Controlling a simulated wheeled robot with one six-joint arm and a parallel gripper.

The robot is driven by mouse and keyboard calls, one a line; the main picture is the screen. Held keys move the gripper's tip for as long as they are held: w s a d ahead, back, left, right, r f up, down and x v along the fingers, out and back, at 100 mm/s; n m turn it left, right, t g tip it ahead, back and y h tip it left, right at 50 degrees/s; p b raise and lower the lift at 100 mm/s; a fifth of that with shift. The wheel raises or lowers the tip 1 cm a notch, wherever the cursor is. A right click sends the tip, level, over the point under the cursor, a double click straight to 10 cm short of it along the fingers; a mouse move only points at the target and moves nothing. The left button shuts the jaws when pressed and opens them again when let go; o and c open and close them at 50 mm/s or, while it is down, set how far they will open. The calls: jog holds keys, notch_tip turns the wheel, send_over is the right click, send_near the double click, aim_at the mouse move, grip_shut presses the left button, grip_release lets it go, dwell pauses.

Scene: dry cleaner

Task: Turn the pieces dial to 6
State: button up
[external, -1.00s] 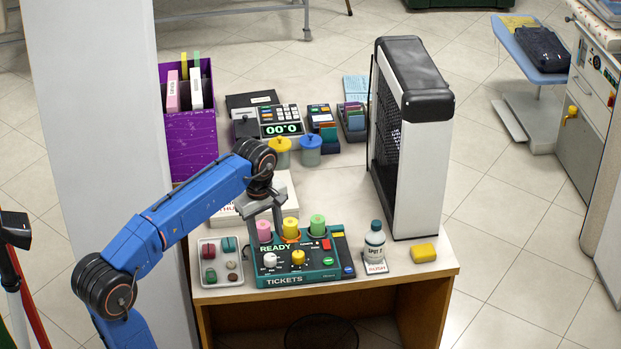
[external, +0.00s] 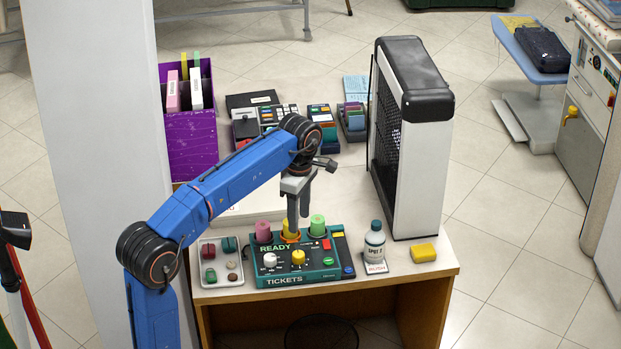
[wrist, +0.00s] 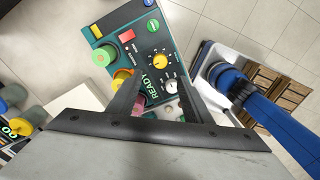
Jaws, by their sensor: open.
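The teal ticket machine (external: 318,274) stands at the table's front edge, with "READY" and "TICKETS" on it. It bears a yellow dial (external: 298,258) and a white dial (external: 269,261) on its front. In the wrist view the yellow dial (wrist: 160,61) sits in a ring of marks, and the white dial (wrist: 171,87) is close to one fingertip. I cannot read which is the pieces dial or its setting. My gripper (external: 294,226) is open and empty above the back of the machine, pointing down. It also shows in the wrist view (wrist: 158,92), apart from both dials.
Pink (external: 263,231), yellow and green (external: 317,225) rolls stand along the machine's back. A tray of small items (external: 221,262) is at its left. A bottle (external: 374,241) and yellow block (external: 424,253) are at its right. A tall white-black unit (external: 419,150) stands behind.

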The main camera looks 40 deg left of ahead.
aim_at(299, 254)
jog(key=f, duration=1.2)
jog(key=shift+s+f, duration=0.2)
jog(key=shift+f, duration=0.05)
jog(key=c, duration=1.1)
